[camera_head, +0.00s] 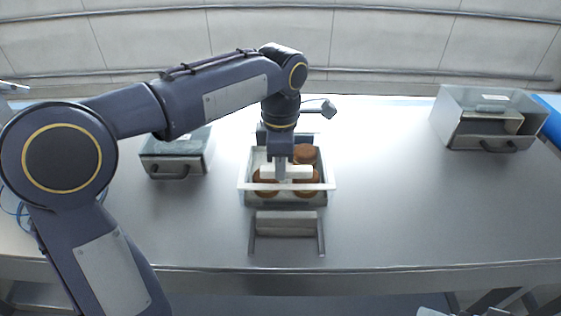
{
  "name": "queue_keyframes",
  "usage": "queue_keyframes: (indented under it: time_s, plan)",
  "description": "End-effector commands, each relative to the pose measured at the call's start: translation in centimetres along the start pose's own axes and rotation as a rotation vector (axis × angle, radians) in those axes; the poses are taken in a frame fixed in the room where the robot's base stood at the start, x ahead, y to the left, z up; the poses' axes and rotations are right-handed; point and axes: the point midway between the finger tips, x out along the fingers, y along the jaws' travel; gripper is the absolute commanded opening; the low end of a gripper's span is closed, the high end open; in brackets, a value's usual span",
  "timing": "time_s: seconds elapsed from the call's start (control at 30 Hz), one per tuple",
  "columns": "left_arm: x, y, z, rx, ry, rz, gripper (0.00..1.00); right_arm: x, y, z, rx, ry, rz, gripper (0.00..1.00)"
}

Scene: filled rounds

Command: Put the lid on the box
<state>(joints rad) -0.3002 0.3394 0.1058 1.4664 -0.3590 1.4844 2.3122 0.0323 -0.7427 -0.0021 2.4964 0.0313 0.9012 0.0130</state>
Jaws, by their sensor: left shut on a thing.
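The box (286,201) is an open-looking, light-walled container near the middle of the table, with several brown filled rounds (305,153) inside. A pale, whitish frame, apparently the rim of a see-through lid (331,184), lies across the box's top. Whether it is fully seated I cannot tell. My left gripper (283,176) points straight down over the middle of the box. It is shut on a white bar that looks like the lid's handle. The gripper and the bar hide part of the rounds. My right gripper is not in view.
A metal stand (286,224) is right in front of the box. A clear-topped case with a handle (175,168) stands to the left, and a larger clear case (461,128) at the far right.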

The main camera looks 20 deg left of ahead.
Motion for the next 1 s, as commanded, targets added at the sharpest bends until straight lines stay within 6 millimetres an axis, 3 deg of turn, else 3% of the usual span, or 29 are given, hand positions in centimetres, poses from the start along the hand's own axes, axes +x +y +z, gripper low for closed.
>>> queue_keyframes:
  time_s: [0.77,0.8,1.0]
  plan:
    - [0.5,0.0,0.04,0.001,-0.001,0.001,0.0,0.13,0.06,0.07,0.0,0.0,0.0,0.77]
    - [0.48,0.0,0.05,0.001,-0.001,0.001,0.21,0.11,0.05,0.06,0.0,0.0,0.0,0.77]
    - [0.48,0.0,0.03,0.001,0.0,0.0,0.43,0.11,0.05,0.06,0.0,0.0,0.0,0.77]
